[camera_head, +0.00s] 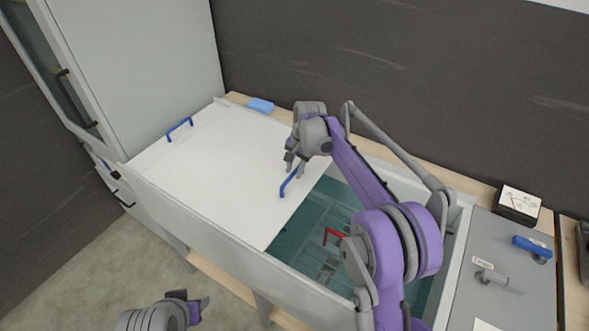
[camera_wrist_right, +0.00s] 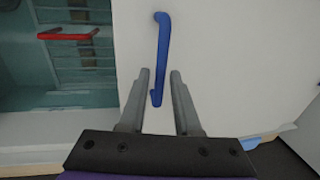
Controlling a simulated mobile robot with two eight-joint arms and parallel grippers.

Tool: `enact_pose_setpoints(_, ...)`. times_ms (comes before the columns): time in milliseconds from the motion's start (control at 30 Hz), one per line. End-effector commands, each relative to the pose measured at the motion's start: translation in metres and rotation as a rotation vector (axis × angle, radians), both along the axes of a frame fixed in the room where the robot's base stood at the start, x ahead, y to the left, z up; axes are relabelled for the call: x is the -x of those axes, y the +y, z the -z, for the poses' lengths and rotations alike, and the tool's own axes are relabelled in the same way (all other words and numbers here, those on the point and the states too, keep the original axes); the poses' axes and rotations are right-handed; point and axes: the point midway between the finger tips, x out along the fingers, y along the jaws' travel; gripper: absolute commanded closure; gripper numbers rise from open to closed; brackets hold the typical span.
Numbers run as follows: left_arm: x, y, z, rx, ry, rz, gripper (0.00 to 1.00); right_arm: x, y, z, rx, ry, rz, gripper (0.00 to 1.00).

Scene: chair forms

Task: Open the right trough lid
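A flat white lid surface (camera_head: 225,165) covers the left part of the trough; whether it is one lid or two stacked is unclear. One blue handle (camera_head: 179,128) is at its far left, another blue handle (camera_head: 288,184) near its right edge. The trough's right part (camera_head: 318,222) is uncovered, showing a teal interior. My right gripper (camera_head: 295,167) is at the right handle. In the right wrist view, my gripper (camera_wrist_right: 159,76) is open, fingers on both sides of the blue handle (camera_wrist_right: 162,45), with gaps. My left gripper (camera_head: 195,303) is low at the bottom edge, its opening unclear.
A red handle (camera_head: 332,236) lies inside the open trough; it also shows in the wrist view (camera_wrist_right: 68,35). A blue sponge-like block (camera_head: 260,105) is on the back ledge. A tall cabinet (camera_head: 140,70) stands left.

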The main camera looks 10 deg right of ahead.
Motion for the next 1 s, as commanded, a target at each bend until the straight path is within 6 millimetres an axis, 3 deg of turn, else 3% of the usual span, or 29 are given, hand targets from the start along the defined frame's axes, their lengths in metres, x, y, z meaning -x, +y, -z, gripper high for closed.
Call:
enact_pose_setpoints(67, 0.000, 0.000, 0.000, 0.000, 0.000, 0.000, 0.50, 0.000, 0.000, 0.000, 0.000, 0.000, 0.000, 0.53)
enact_pose_setpoints(467, 0.000, 0.000, 0.000, 0.000, 0.000, 0.000, 0.50, 0.001, -0.001, -0.009, 0.000, 0.000, 0.000, 0.53)
enact_pose_setpoints(800, -0.002, 0.000, -0.005, 0.000, -0.004, 0.000, 0.50, 0.009, -0.012, -0.073, 0.000, 0.000, 0.002, 0.53)
enact_pose_setpoints(1000, -0.003, 0.000, -0.007, 0.000, -0.006, 0.000, 0.50, 0.013, -0.015, -0.099, 0.000, 0.000, 0.001, 0.53)
